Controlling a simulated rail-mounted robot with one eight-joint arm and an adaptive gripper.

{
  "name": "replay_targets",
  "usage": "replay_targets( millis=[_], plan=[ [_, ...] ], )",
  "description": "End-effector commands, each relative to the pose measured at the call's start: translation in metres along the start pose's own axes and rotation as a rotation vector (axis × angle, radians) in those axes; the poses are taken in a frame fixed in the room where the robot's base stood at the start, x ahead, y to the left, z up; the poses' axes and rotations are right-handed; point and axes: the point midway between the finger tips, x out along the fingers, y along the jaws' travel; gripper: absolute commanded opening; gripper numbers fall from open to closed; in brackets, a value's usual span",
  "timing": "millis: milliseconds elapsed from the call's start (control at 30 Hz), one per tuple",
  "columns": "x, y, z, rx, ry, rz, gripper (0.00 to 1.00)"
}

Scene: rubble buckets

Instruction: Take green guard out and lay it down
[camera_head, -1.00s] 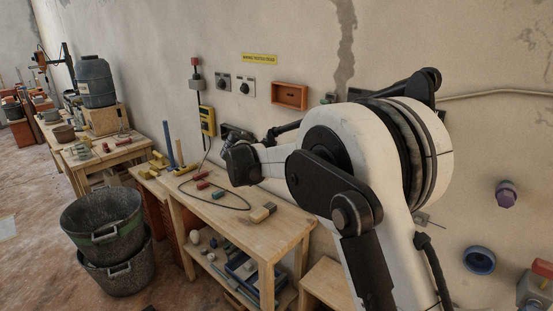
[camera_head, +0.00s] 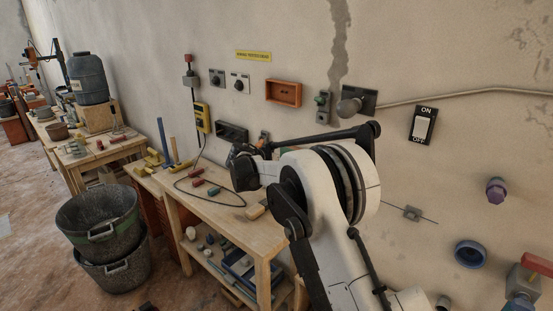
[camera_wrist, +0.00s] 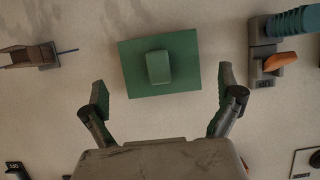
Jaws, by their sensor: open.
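The green guard (camera_wrist: 160,88) shows in the wrist view as a flat green plate with a raised green block in its middle. It is against the pale wall, upper centre of that view. My gripper (camera_wrist: 163,84) is open, with one finger left and one right of the guard's lower half. A gap shows between each finger and the plate edges, and nothing is held. How far the fingertips are from the wall I cannot tell. In the head view my arm covers this spot, and neither the guard nor the gripper can be made out clearly.
In the wrist view a grey bracket with a rod (camera_wrist: 30,56) is left of the guard, and a teal ribbed part with an orange lever (camera_wrist: 282,60) close on the right. Below the wall, a wooden workbench (camera_head: 232,232) stands beside two stacked buckets (camera_head: 100,222).

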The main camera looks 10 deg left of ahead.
Motion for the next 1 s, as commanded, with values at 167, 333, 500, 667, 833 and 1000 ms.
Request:
replay_targets(
  millis=[167,333,500,667,833,1000],
  plan=[
    [0.027,0.001,-0.001,0.001,0.000,0.001,1.00],
    [0.042,0.000,-0.001,0.001,0.000,-0.001,1.00],
    [0.047,0.000,0.000,0.001,-0.001,-0.001,1.00],
    [0.048,0.000,0.000,0.000,-0.001,-0.001,1.00],
    [0.047,0.000,0.000,0.000,-0.001,-0.001,0.87],
    [0.047,0.000,0.000,0.000,-0.001,-0.001,0.64]
  ],
)
